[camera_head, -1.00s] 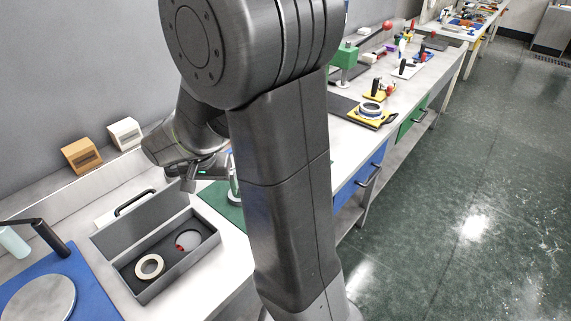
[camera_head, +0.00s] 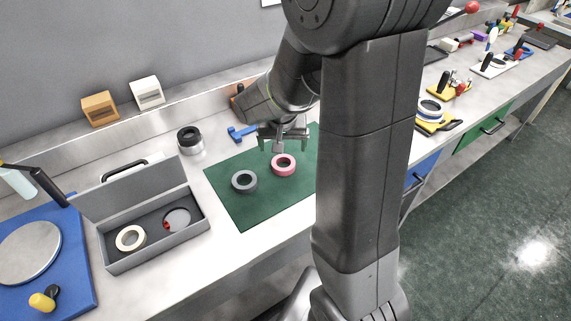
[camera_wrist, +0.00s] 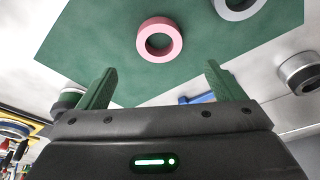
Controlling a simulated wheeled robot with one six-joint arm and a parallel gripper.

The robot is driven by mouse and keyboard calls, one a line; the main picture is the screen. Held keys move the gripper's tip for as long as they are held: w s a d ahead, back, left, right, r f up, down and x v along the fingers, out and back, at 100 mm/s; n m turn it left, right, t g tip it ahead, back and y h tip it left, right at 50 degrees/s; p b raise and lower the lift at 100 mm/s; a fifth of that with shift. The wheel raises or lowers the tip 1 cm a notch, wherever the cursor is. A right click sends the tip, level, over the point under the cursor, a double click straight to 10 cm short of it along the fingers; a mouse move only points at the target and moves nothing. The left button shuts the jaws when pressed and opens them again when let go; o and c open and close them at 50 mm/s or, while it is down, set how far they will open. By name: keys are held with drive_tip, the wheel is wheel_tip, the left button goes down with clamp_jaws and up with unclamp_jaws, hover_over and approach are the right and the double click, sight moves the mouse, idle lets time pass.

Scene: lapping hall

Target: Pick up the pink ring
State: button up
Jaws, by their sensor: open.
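The pink ring (camera_head: 283,165) lies flat on the green mat (camera_head: 239,207), to the right of a grey ring (camera_head: 244,182). My gripper (camera_head: 283,140) hangs above the mat, just behind the pink ring in the head view. It is open and empty, with its two fingers well apart. In the wrist view the pink ring (camera_wrist: 160,40) shows whole, ahead of the fingertips (camera_wrist: 157,76) and roughly midway between them. The grey ring (camera_wrist: 238,5) is cut off by the top edge there. No contact with the ring shows.
An open grey case (camera_head: 160,248) holding a cream ring (camera_head: 130,238) stands left of the mat. A black-lidded jar (camera_head: 190,140) and a blue tool (camera_head: 242,133) sit behind the mat. My arm hides the mat's right part.

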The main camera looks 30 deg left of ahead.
sight(284, 166)
drive_tip(key=shift+x, duration=4.35)
drive_tip(key=shift+s+d, duration=0.15)
drive_tip(key=shift+d, duration=0.05)
